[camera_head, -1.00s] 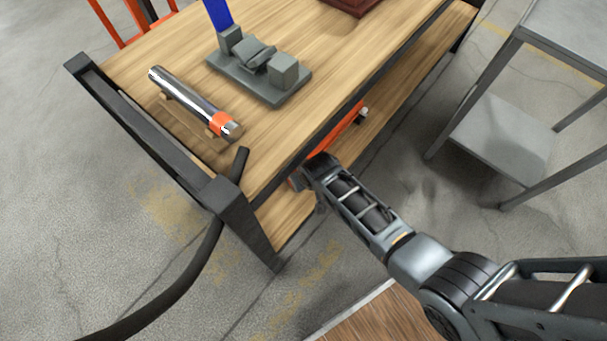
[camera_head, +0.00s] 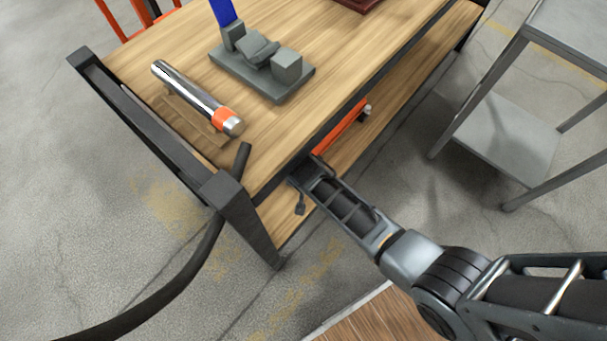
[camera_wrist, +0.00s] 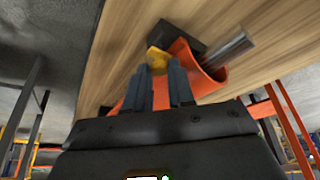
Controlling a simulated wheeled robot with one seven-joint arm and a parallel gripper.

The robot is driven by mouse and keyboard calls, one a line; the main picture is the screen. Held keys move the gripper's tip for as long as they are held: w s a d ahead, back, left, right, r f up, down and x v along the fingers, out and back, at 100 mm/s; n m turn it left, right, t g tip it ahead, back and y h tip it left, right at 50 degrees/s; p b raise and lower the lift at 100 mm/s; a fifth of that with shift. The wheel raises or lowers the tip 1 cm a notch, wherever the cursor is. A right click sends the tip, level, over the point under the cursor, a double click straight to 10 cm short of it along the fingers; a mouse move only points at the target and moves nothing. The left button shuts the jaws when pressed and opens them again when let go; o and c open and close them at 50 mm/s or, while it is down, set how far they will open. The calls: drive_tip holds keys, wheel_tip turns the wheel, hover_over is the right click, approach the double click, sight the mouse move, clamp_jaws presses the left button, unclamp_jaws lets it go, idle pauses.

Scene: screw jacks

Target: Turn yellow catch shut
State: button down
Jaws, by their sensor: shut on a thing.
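The yellow catch (camera_wrist: 157,58) shows in the wrist view at the tips of my gripper (camera_wrist: 160,76). The two dark fingers stand on either side of its lower part, and the jaws are shut on it. The catch sits against an orange bracket (camera_wrist: 208,82) with a grey metal cylinder (camera_wrist: 230,50) and a dark block (camera_wrist: 178,36) beside it. In the head view my gripper (camera_head: 300,192) is at the workbench's front edge, mostly hidden behind my wrist, and the catch cannot be seen. An orange part (camera_head: 343,126) shows under the bench edge.
The wooden workbench (camera_head: 170,55) has a dark frame and a lower shelf (camera_head: 395,100). On top are a metal cylinder with an orange band (camera_head: 190,92) and a grey fixture (camera_head: 250,75). A grey metal stand (camera_head: 510,135) is at the right. A black cable (camera_head: 200,265) curves at the left.

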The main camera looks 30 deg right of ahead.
drive_tip(key=c, duration=1.3)
unclamp_jaws()
drive_tip(key=shift+o, duration=0.2)
drive_tip(key=shift+s+r, duration=0.1)
drive_tip(key=shift+r, duration=0.15)
drive_tip(key=s+a+r+p, duration=0.2)
drive_tip(key=s+a+r, duration=0.2)
drive_tip(key=s, duration=0.8)
drive_tip(key=a, duration=0.2)
drive_tip(key=shift+a+p, duration=0.3)
drive_tip(key=shift+s, duration=0.1)
